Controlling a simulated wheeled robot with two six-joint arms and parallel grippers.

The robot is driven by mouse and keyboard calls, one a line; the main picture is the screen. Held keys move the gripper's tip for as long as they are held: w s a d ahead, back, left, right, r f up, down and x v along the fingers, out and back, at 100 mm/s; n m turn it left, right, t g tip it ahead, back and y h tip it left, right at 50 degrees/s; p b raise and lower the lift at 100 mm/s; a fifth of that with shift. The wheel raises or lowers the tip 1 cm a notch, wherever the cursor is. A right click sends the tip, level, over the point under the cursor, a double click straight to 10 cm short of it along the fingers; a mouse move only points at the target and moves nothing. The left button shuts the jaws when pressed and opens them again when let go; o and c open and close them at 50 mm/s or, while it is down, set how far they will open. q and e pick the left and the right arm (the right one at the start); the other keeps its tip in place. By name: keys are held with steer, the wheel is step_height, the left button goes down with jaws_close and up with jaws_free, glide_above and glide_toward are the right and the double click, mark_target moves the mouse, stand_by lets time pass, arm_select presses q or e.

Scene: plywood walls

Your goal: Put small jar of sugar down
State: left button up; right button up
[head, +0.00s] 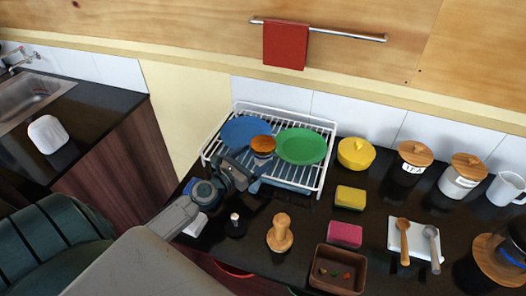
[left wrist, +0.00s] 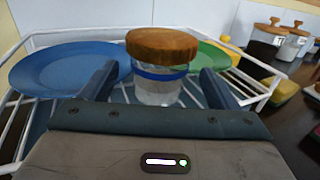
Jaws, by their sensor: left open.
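The small jar of sugar (head: 263,146) has a round wooden lid, a clear body and a blue band. It stands upright in or on the white dish rack (head: 326,160), between a blue plate (head: 243,131) and a green plate (head: 302,146). In the left wrist view the jar (left wrist: 160,86) is between the spread fingers of my left gripper (left wrist: 158,90), with gaps on both sides. My left gripper (head: 250,180) is open at the front of the rack in the head view. The jar's base is partly hidden. My right gripper is not in view.
On the dark counter stand a wooden tamper-like object (head: 280,234), a yellow sponge (head: 350,197), a pink sponge (head: 344,234), a brown tray (head: 336,270) and a yellow pot (head: 356,154). Lidded canisters (head: 461,178) stand at the right. Bare counter shows between these things.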

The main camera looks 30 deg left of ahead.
mark_target(256, 155)
arm_select(q)
steer(key=shift+w+d+r+p, duration=0.1)
steer(key=shift+w+d+p, duration=0.1)
steer(key=shift+w, duration=0.8)
steer(key=shift+w+d+p, duration=0.15)
steer(key=shift+w+p, duration=0.05)
steer(key=shift+w, duration=0.75)
steer(key=shift+s, duration=0.1)
steer(key=shift+c, duration=0.6)
steer(key=c, duration=1)
steer(key=shift+c, duration=0.6)
steer(key=shift+r, duration=0.2)
